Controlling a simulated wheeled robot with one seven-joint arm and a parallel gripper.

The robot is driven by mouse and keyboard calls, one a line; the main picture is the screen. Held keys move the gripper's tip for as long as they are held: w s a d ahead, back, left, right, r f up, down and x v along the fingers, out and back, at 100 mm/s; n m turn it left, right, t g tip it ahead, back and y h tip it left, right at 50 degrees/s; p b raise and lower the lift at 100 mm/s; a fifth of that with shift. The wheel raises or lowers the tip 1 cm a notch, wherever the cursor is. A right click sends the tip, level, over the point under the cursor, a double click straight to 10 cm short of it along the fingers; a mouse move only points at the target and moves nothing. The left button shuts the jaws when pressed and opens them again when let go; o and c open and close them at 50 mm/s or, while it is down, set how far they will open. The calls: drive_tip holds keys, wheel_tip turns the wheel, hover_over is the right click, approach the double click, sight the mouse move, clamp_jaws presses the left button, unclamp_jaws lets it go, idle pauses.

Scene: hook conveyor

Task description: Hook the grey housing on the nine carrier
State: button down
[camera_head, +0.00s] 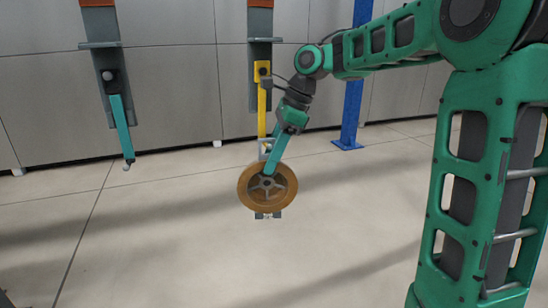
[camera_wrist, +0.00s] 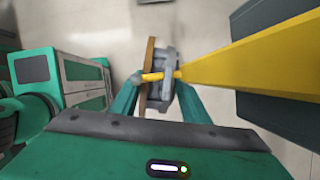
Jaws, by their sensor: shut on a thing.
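The grey housing (camera_wrist: 169,68) is between the fingers of my gripper (camera_wrist: 158,105) in the wrist view. A brown wheel (camera_head: 246,189) with grey spokes lies flat against its near side and covers most of it in the head view; a grey foot (camera_head: 268,215) shows below. My gripper (camera_head: 270,165) is shut across housing and wheel. The yellow carrier (camera_head: 262,112) hangs just behind. In the wrist view its yellow hook end (camera_wrist: 152,77) reaches across the top of housing and wheel; I cannot tell whether it bears them. I cannot read any carrier number.
A teal carrier (camera_head: 122,125) with a small hook at its lower end hangs from a grey hanger at the left. A blue post (camera_head: 351,105) stands behind my arm. Grey cabinets line the back; the floor ahead is open.

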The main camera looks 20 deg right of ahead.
idle(0.4)
drive_tip(key=c, duration=0.9)
unclamp_jaws()
drive_tip(key=shift+n, duration=0.4)
drive_tip(key=v, duration=0.6)
drive_tip(key=shift+s+d+r, duration=0.2)
drive_tip(key=shift+s+d, duration=0.25)
drive_tip(key=s+d+f+n+h, duration=0.1)
drive_tip(key=s+d+f+n, duration=0.3)
drive_tip(key=s, duration=0.6)
drive_tip(key=s+d+f+n+g+h, duration=0.1)
drive_tip(key=s+d+f+n, duration=0.4)
drive_tip(key=s+f, duration=0.3)
drive_tip(key=s+d+f+n+h, duration=0.2)
drive_tip(key=s+d+f+n, duration=0.2)
drive_tip(key=s, duration=0.9)
drive_tip(key=shift+d+f+n, duration=0.2)
drive_tip(key=shift+d+f, duration=0.2)
drive_tip(key=shift+f, duration=0.25)
drive_tip(key=shift+d+f+n, duration=0.2)
drive_tip(key=shift+d+f, duration=0.2)
drive_tip(key=shift+f, duration=0.25)
